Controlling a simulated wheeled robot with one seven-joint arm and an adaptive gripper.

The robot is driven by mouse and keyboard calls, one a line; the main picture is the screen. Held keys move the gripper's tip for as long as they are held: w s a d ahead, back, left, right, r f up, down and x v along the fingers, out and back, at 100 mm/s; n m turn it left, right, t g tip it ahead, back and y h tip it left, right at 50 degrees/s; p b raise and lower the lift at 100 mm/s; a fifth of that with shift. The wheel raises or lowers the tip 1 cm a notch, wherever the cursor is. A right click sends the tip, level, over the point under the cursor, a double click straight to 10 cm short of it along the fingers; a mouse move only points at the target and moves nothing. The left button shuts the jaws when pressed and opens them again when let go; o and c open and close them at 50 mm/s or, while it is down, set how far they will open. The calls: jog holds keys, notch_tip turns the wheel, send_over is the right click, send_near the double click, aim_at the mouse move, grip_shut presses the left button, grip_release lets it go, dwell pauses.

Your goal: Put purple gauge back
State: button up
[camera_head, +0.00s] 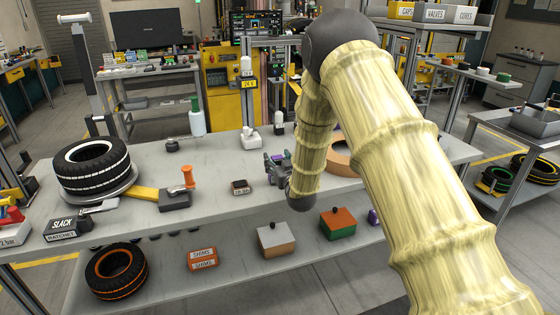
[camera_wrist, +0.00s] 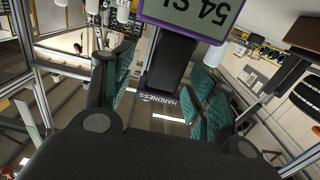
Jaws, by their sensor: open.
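The purple gauge (camera_wrist: 186,14) shows at the top of the wrist view, with a purple-rimmed display reading "54 SH" and a dark body below it. My gripper (camera_wrist: 165,68) is open, with a teal-padded finger on each side of the dark body. I cannot tell whether either pad touches it. A "HARDNESS" label (camera_wrist: 158,98) shows beyond the fingers. In the head view my gripper (camera_head: 277,165) is low over the bench, and the gauge there is too small to make out clearly. My arm hides part of the bench around it.
On the bench (camera_head: 235,205) stand a tyre (camera_head: 92,170) on a disc, an orange-handled clamp (camera_head: 180,192), a small dark block (camera_head: 240,187) and a white bottle (camera_head: 197,117). A tan ring (camera_head: 341,160) lies behind my arm. The lower shelf holds boxes and another tyre (camera_head: 116,271).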

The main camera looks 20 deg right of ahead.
jog(key=shift+s, duration=0.25)
jog(key=s+b, duration=0.3)
jog(key=s, duration=0.9)
jog(key=s+a+f+g, duration=0.1)
jog(key=s+f+g, duration=0.2)
jog(key=s+f, duration=0.45)
jog(key=s+f+g, duration=0.3)
jog(key=s+f, duration=0.1)
jog(key=f, duration=0.6)
jog(key=s+a+f+g, duration=0.1)
jog(key=s+f+g, duration=0.1)
jog(key=s+f, duration=0.55)
jog(key=s+f+g, duration=0.3)
jog(key=s+f, duration=0.2)
jog(key=s, duration=0.5)
jog(key=s+a+f+g, duration=0.1)
jog(key=s+f+g, duration=0.2)
jog(key=s, duration=0.8)
jog(key=s+f+g, duration=0.4)
jog(key=s+f, duration=0.3)
jog(key=s, duration=0.4)
jog(key=shift+a+m+h, duration=0.25)
jog(key=shift+m+h, duration=0.05)
jog(key=shift+m, duration=0.1)
